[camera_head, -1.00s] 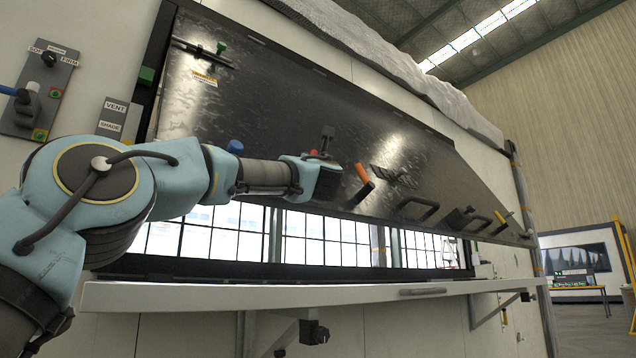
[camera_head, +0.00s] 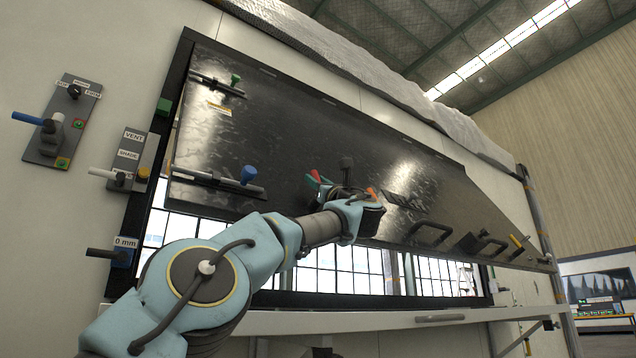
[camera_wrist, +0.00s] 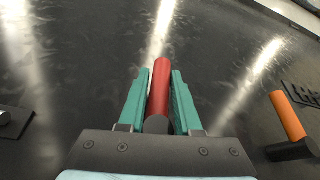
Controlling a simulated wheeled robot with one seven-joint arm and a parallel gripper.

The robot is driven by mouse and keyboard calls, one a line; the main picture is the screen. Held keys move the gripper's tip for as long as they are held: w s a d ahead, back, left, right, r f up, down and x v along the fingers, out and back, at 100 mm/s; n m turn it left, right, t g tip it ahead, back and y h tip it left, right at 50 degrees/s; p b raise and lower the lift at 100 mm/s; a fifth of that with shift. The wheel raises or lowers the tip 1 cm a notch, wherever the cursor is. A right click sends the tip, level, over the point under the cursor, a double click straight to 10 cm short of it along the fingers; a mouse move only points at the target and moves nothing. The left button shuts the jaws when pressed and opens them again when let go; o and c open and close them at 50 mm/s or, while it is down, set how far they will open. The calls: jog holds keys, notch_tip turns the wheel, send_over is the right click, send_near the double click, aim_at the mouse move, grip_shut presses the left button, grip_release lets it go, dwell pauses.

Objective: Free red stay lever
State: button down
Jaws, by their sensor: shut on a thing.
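The red stay lever (camera_wrist: 160,90) is a red cylindrical grip on a dark base, on the glossy black panel (camera_head: 290,130). In the wrist view my gripper (camera_wrist: 160,76) has its green fingers on either side of the grip, closed on it. In the head view my gripper (camera_head: 319,180) is at the panel's lower middle, where a little red shows by a green finger. My wrist hides most of the lever there. An orange-handled lever (camera_wrist: 287,115) stands to the right, apart from my gripper.
A blue-knobbed latch (camera_head: 248,175) and a green-knobbed latch (camera_head: 235,79) are on the panel's left. Dark pull handles (camera_head: 430,233) line its lower right. Control plates (camera_head: 62,120) are on the wall at left. A white ledge (camera_head: 380,320) runs below my arm.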

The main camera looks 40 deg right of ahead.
jog(key=shift+a, duration=0.15)
jog(key=c, duration=0.7)
grip_release()
jog(key=b+v, duration=0.5)
jog(key=v, duration=0.5)
jog(key=shift+s+f, duration=0.2)
jog(key=shift+s, duration=0.1)
